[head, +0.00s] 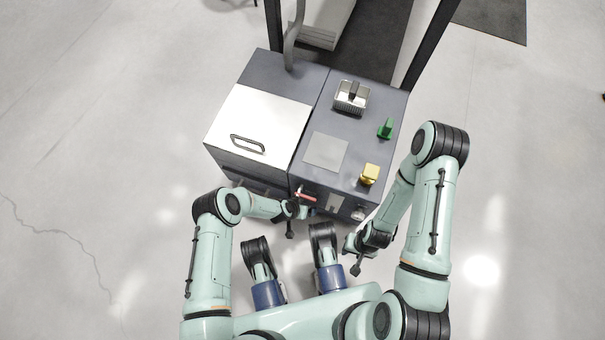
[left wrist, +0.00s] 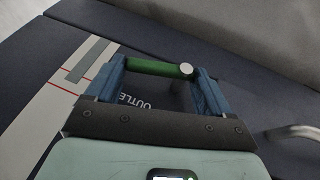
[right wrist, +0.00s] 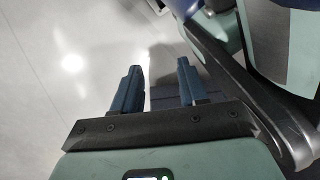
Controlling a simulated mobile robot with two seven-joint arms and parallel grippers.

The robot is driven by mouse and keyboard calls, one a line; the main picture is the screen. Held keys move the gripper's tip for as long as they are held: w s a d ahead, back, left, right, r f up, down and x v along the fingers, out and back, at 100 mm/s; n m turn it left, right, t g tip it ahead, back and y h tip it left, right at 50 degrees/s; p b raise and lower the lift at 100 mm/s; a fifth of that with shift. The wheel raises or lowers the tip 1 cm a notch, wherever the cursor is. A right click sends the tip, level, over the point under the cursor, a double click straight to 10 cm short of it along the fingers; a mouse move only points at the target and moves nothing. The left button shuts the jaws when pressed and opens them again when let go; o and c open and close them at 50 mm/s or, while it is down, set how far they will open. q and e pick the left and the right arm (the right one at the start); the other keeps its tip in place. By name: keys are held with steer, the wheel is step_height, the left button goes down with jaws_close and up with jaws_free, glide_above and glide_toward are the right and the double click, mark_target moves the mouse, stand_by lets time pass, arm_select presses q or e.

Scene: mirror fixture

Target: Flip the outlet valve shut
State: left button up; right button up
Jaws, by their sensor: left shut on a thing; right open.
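The outlet valve shows in the left wrist view as a green handle (left wrist: 152,67) with a pale round end. It lies across between the fingertips of my left gripper (left wrist: 157,69), which is shut on it. In the head view my left gripper (head: 301,210) is at the front face of the grey machine (head: 318,188), and the green handle cannot be made out there. My right gripper (right wrist: 160,76) is open and empty; in the head view it (head: 349,246) is in front of the machine's right corner.
A red lever (head: 305,194) is at the machine's front edge beside my left gripper. A yellow block (head: 369,174), a green piece (head: 385,128) and a basket (head: 350,98) are on top. A silver lid with a handle (head: 262,120) covers the left side.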

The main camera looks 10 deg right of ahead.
arm_select(q)
steer(key=shift+s+d+y+p, duration=0.3)
steer(key=shift+y+p, duration=0.1)
steer(key=shift+y, duration=0.1)
steer(key=shift+f+m+t+y, duration=0.3)
steer(key=shift+f+t+y, duration=0.05)
steer(key=shift+t+y, duration=0.4)
arm_select(e)
steer(key=shift+w+a+r+t, duration=0.1)
steer(key=shift+w+r+t, duration=0.15)
steer(key=shift+w, duration=0.4)
steer(key=shift+w+r+t, duration=0.15)
steer(key=shift+w+r, duration=0.2)
steer(key=shift+w, duration=0.25)
arm_select(q)
steer(key=o, duration=0.9)
steer(key=p+v, duration=0.5)
steer(key=v, duration=0.8)
steer(key=shift+s+r+p, duration=0.1)
steer(key=shift+r+p, duration=0.15)
steer(key=shift+p, duration=0.15)
arm_select(e)
steer(key=w+a+r+t, duration=0.2)
steer(key=w+r, duration=0.4)
steer(key=r, duration=0.2)
steer(key=shift+w+a+r+n+t, duration=0.15)
steer(key=shift+w+r+n+t, duration=0.2)
steer(key=shift+w+n+t, duration=0.05)
